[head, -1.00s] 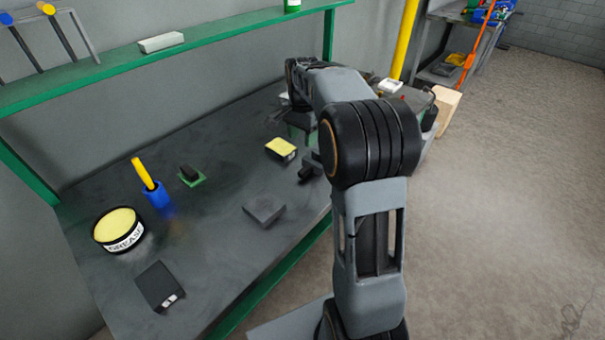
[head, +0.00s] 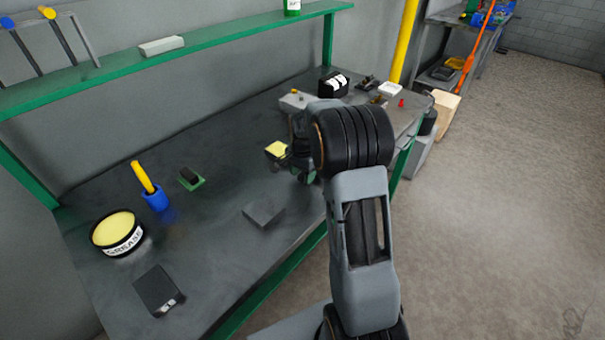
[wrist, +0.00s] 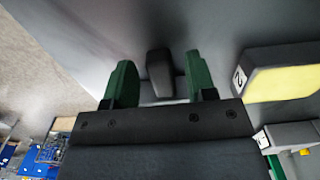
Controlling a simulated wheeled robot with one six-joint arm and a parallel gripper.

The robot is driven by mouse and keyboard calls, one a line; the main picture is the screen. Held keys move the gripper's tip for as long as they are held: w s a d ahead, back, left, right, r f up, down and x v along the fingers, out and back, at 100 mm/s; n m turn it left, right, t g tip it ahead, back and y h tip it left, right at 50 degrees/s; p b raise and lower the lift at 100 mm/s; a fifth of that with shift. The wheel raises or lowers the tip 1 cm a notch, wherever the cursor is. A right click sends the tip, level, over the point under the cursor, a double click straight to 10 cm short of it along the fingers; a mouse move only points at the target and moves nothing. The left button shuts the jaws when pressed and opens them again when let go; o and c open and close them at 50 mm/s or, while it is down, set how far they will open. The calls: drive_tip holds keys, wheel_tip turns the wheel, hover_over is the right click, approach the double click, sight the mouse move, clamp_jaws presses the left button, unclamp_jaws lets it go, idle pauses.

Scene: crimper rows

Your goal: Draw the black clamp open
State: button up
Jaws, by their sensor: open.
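My gripper (wrist: 160,62) shows in the wrist view with two green fingers, open and apart. A dark, rounded block-like piece, which looks like the black clamp (wrist: 160,72), stands between and just beyond the fingers on a grey surface. I see a gap on each side of it; I cannot tell whether any part touches. In the head view my arm hides the clamp and most of the gripper, low over the right part of the bench.
A yellow-topped block (head: 276,150) lies close beside my gripper; it also shows at right in the wrist view (wrist: 285,80). A flat grey block (head: 264,211) lies nearer on the bench (head: 215,255). A grease tin (head: 118,235) stands far left.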

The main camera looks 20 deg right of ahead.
drive_tip(key=shift+f, duration=0.1)
clamp_jaws()
idle(0.5)
